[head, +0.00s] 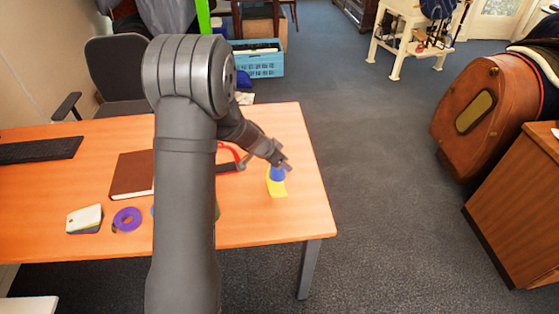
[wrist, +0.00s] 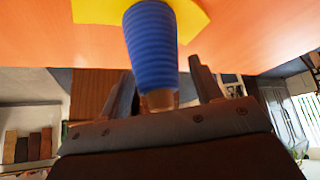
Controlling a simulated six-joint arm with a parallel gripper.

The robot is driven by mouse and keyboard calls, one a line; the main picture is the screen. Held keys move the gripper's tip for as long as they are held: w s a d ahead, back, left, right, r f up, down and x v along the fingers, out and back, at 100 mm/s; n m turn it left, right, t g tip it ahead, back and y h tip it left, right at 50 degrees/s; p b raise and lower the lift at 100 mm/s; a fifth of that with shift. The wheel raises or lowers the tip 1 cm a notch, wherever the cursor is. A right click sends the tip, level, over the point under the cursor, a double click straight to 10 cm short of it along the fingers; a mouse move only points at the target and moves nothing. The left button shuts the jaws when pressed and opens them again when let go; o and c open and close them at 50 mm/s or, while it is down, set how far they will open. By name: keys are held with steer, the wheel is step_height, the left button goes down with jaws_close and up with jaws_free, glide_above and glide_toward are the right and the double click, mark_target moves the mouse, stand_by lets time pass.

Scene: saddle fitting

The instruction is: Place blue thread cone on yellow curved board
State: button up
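The blue thread cone (head: 277,174) appears upright over the yellow curved board (head: 278,190), near the right end of the desk. In the wrist view the ribbed blue cone (wrist: 152,45) has its wide end against the yellow board (wrist: 98,12), and its tan narrow end points toward my gripper (wrist: 165,85). The fingers stand on either side of the narrow end. A gap shows on the right side, so the gripper looks open around the cone. In the head view my gripper (head: 284,167) is just above the cone, hiding its top. Exact contact with the board is hard to see.
On the orange desk (head: 298,222) are a brown book (head: 132,175), a purple ring (head: 127,219), a keyboard (head: 40,151) and a pale stacked block (head: 85,217). A red-handled object (head: 232,158) lies left of the cone, partly behind my arm. The desk right of the board is clear.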

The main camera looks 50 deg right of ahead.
steer(key=shift+r, duration=0.1)
steer(key=shift+a+r, duration=0.1)
steer(key=shift+r, duration=0.15)
steer(key=v, duration=1.1)
steer(key=shift+a+r, duration=0.2)
steer(key=shift+r, duration=0.05)
steer(key=shift+f, duration=0.15)
steer(key=x, duration=1.1)
steer(key=shift+d, duration=0.35)
steer(key=shift+r, duration=0.65)
steer(key=shift+f, duration=0.1)
